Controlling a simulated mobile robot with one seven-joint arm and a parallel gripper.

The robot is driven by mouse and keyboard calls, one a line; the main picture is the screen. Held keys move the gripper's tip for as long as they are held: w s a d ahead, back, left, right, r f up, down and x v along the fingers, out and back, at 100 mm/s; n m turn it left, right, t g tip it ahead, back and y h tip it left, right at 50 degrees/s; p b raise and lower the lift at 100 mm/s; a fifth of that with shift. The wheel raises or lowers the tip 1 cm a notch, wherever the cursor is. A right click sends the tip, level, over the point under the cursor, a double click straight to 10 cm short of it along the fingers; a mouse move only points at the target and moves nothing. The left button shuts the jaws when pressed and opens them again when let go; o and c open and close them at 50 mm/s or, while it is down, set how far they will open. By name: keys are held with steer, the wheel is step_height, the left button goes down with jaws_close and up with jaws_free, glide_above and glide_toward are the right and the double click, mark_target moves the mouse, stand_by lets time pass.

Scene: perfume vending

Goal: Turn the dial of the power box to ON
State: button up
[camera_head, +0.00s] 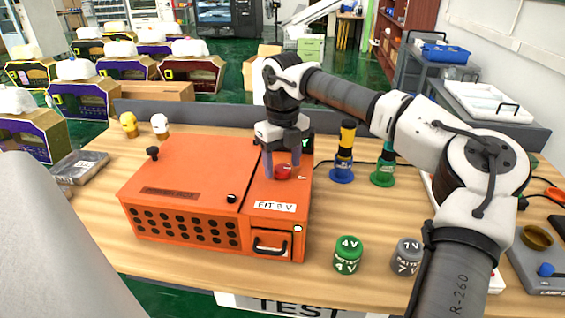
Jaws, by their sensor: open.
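The orange power box (190,185) stands on the wooden table, left of the middle. Its red dial (283,172) sits on top of the right-hand section, behind a label that seems to read "FIT 0 V". My gripper (282,170) points down over the dial, with one finger on each side of it. The gripper is open. I cannot tell whether the fingers touch the dial. The markings around the dial are too small to read.
A green battery (348,254) and a grey battery (407,257) stand right of the box. A yellow-and-black item on a blue base (342,172) and a green-based one (383,172) stand behind them. A grey case (80,168) lies at the left.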

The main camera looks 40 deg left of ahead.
mark_target(282, 168)
step_height(282, 168, up, 13)
steer(key=b, duration=0.1)
steer(key=shift+r, duration=0.2)
stand_by(0.5)
